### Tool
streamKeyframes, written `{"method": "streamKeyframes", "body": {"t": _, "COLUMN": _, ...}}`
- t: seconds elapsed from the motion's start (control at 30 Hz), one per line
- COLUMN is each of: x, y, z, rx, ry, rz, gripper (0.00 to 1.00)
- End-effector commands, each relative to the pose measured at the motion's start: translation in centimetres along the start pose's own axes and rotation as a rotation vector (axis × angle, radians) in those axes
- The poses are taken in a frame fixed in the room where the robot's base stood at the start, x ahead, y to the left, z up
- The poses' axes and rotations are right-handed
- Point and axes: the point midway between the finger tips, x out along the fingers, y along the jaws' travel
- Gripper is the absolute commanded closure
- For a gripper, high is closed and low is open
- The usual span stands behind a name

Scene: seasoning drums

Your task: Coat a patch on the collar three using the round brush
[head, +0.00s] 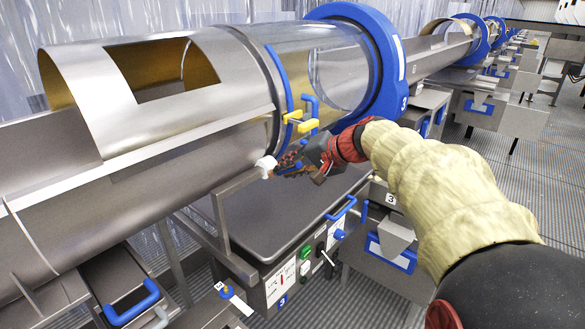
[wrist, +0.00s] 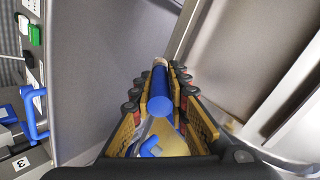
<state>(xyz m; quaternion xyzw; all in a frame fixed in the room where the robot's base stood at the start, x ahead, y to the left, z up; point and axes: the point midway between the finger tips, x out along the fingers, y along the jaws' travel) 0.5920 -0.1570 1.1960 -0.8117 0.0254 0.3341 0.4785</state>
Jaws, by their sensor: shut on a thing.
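The collar three is the thick blue ring (head: 388,62) marked 3 around the clear end of the near drum, in the head view. My gripper (head: 287,160) is below and left of that ring, in front of the drum's lower side. In the wrist view my gripper (wrist: 160,85) is shut on the round brush, whose blue handle (wrist: 158,98) lies between the fingers with a pale end pointing away. In the head view a whitish tip (head: 266,164) shows just left of the fingers, close to the drum; I cannot tell whether it touches. Most of the brush is hidden there by my fingers.
Yellow and blue latch handles (head: 300,121) stick out from the drum just above my gripper. A grey cabinet (head: 275,215) with a control panel (head: 290,275) stands below. A metal support post (head: 220,225) is left of the gripper. More drums recede to the right.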

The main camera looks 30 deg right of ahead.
Motion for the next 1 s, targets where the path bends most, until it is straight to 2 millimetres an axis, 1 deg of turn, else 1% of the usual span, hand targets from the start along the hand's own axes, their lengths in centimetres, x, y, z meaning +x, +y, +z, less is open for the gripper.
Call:
{"method": "streamKeyframes", "body": {"t": 0.27, "x": -0.2, "y": 0.1, "z": 0.0, "rx": 0.0, "ry": 0.001, "rz": 0.0, "gripper": 1.0}}
{"method": "streamKeyframes", "body": {"t": 0.8, "x": -4.0, "y": 2.6, "z": 1.0, "rx": 0.0, "ry": 0.003, "rz": 0.001, "gripper": 1.0}}
{"method": "streamKeyframes", "body": {"t": 1.0, "x": -4.9, "y": 3.2, "z": 1.2, "rx": 0.0, "ry": 0.001, "rz": 0.0, "gripper": 1.0}}
